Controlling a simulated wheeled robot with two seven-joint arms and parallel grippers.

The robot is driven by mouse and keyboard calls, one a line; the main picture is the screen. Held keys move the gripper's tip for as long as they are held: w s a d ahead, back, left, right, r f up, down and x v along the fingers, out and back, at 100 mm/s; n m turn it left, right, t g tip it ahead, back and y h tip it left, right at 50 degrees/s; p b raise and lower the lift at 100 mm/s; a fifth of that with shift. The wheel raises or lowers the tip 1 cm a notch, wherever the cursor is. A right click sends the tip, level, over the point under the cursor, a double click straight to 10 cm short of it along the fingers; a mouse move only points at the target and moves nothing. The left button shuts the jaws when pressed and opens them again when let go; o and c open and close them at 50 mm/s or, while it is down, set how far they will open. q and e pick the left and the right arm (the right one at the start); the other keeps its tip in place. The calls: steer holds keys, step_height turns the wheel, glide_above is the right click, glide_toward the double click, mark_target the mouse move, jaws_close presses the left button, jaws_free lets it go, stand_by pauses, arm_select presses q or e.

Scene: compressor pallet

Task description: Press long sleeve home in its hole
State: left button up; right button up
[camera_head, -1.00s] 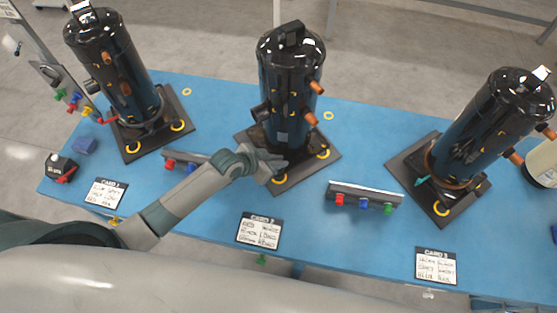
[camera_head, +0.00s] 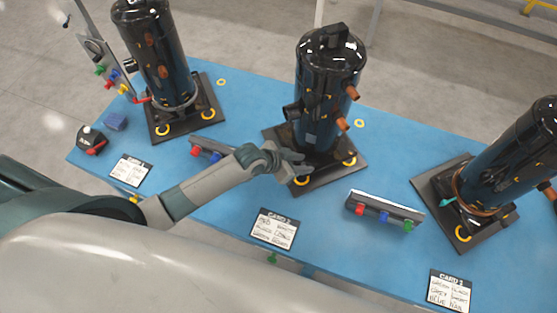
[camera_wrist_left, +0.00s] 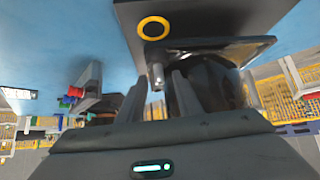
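My left gripper (camera_head: 301,170) is at the front edge of the middle compressor's base plate (camera_head: 327,180). The middle black compressor (camera_head: 320,80) stands upright behind it. In the left wrist view its two fingers (camera_wrist_left: 160,92) stand apart. A small pale, upright-looking piece (camera_wrist_left: 157,74) shows between and beyond the fingertips, with gaps on both sides; it may be the long sleeve, but I cannot tell. A yellow ring (camera_wrist_left: 153,28) on the plate lies close to it. The hole is not clearly visible. My right gripper is not in view.
Similar compressors stand at left (camera_head: 160,60) and right (camera_head: 510,160). A rack of coloured pieces (camera_head: 384,211) lies right of my gripper; another rack (camera_head: 209,149) is behind my arm. Cards (camera_head: 274,229) line the front. Blue table (camera_head: 345,245) is bare between them.

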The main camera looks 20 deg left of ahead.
arm_select(q)
steer(key=b+v, duration=0.3)
steer(key=v, duration=1.3)
steer(key=shift+s+a+r+b, duration=0.2)
steer(key=shift+b, duration=0.1)
